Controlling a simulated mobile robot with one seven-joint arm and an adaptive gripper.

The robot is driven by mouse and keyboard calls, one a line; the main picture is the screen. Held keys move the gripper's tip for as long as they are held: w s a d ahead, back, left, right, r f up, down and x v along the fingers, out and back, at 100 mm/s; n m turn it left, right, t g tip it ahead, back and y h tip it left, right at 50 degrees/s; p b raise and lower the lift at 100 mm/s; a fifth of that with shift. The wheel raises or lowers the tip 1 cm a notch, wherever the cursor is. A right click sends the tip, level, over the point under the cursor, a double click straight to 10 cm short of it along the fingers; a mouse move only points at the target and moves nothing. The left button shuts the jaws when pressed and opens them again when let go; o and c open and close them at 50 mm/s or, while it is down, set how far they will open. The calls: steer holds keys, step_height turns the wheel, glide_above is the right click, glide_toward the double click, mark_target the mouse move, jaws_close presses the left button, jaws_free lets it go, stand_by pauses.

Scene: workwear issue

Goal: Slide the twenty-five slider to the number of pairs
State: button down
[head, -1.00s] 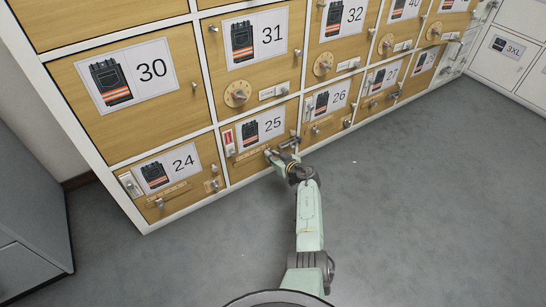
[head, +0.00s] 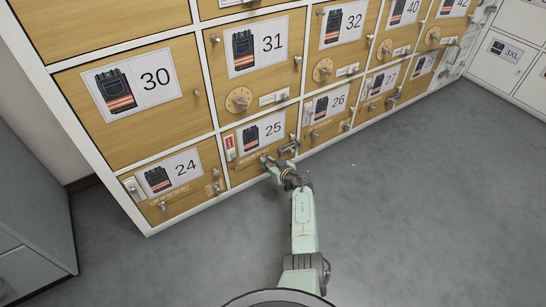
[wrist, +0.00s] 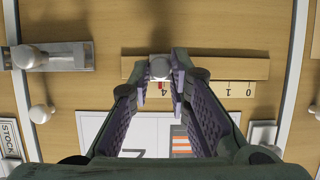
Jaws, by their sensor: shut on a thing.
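My gripper (wrist: 159,88) is shut on this knob, a finger on each side. The number scale (wrist: 235,90) appears upside down, with 0 and 1 at the right. A red mark (wrist: 160,86) shows between the fingers, by the 4. The fingers hide the middle numbers. In the head view my gripper (head: 265,160) is at door 25's lower part.
A metal latch (head: 289,147) sits at door 25's right edge; a latch with a round knob (wrist: 30,57) shows in the wrist view. A red-and-white tag (head: 230,146) is on the left. Locker 24 (head: 168,172) and locker 26 (head: 325,105) flank it. The grey floor (head: 400,200) is clear.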

mark_target(257, 161)
steer(key=shift+s+a+r+p, duration=0.25)
steer(key=shift+s+a+p, duration=0.5)
steer(key=shift+a+p, duration=0.25)
steer(key=shift+s+a+f, duration=0.2)
steer(key=shift+a+f, duration=0.05)
steer(key=shift+a, duration=0.05)
steer(key=c, duration=1.5)
jaws_free()
steer(key=shift+r, duration=0.1)
step_height(257, 161, up, 10)
steer(key=shift+f, duration=0.1)
